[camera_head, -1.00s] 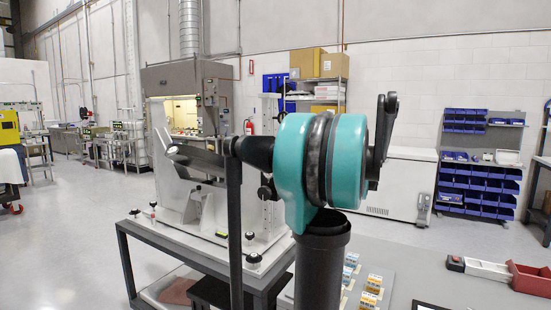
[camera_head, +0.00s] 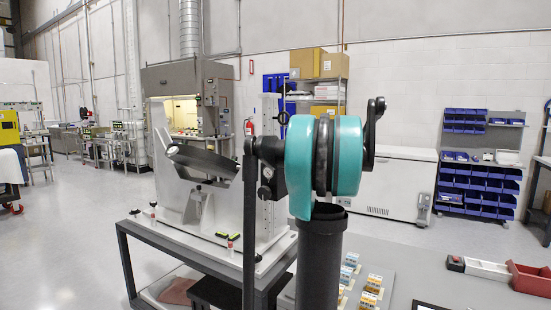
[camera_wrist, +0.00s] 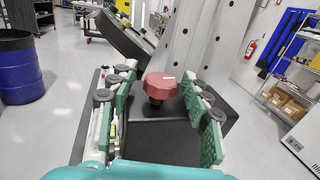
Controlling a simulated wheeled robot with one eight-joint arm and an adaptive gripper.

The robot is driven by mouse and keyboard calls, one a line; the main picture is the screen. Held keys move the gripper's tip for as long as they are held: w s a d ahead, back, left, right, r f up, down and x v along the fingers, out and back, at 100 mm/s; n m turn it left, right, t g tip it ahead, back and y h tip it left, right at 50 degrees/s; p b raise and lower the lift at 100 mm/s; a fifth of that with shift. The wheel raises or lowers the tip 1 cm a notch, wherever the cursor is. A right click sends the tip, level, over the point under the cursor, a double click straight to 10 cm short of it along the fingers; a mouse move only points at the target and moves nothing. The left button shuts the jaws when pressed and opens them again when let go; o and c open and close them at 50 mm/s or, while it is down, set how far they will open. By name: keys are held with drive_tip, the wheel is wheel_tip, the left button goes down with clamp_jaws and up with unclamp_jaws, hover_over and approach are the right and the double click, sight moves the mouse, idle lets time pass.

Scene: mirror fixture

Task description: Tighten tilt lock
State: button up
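My gripper (camera_wrist: 159,76) is open in the wrist view, with its green-padded fingers spread on either side of a red knob (camera_wrist: 161,86). A gap shows between the knob and each finger pad. The knob sits on a short dark stem beside a grey upright (camera_wrist: 206,45) with holes. A tilted dark plate, seemingly the mirror (camera_wrist: 124,36), is beyond at upper left. In the head view the fixture (camera_head: 162,190) stands on a bench, with the tilted mirror (camera_head: 203,160) between its uprights. My arm hides the red knob and my gripper there.
The bench (camera_head: 135,232) carries small posts and yellow-green levels (camera_head: 228,234).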

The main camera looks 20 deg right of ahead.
clamp_jaws()
drive_tip(key=shift+a+m+t+h, duration=0.1)
drive_tip(key=shift+m+t+h, duration=0.2)
drive_tip(key=shift+m+h, duration=0.7)
drive_tip(key=shift+h, duration=0.5)
drive_tip(key=shift+o, duration=0.6)
unclamp_jaws()
drive_tip(key=v, duration=1.2)
drive_tip(key=shift+f, duration=0.2)
